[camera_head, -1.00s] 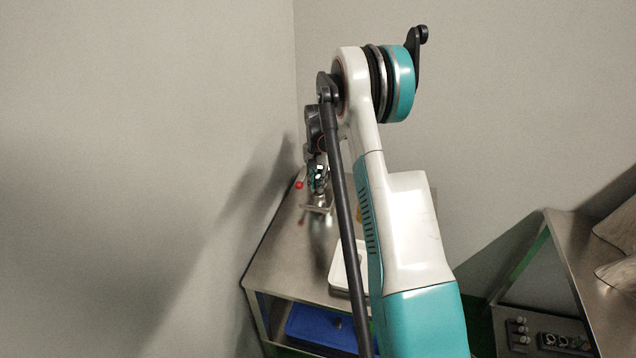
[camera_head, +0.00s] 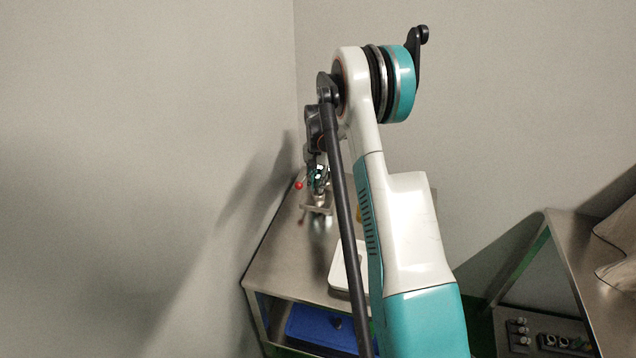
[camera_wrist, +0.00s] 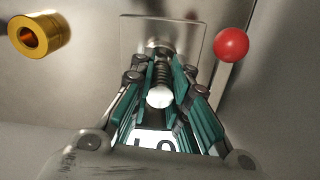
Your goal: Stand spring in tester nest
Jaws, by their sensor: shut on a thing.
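In the wrist view, a dark coiled spring (camera_wrist: 160,76) stands between the fingers of my gripper (camera_wrist: 160,82), which is shut on it. A white round end (camera_wrist: 160,97) shows at the spring's near end. Beyond it lies a square metal plate (camera_wrist: 190,32), part of the tester; its nest is hidden behind the spring and fingers. A red ball knob (camera_wrist: 231,44) is to the right of the fingers. In the head view, my gripper (camera_head: 318,181) is small over the tester on the steel table (camera_head: 275,255). I cannot tell whether the spring touches the nest.
A gold ring-shaped part (camera_wrist: 39,34) lies at the upper left of the wrist view. In the head view, a white tray (camera_head: 342,272) is on the table's front part, partly behind my arm. A blue bin (camera_head: 310,328) is on the shelf below. Walls stand close behind and left.

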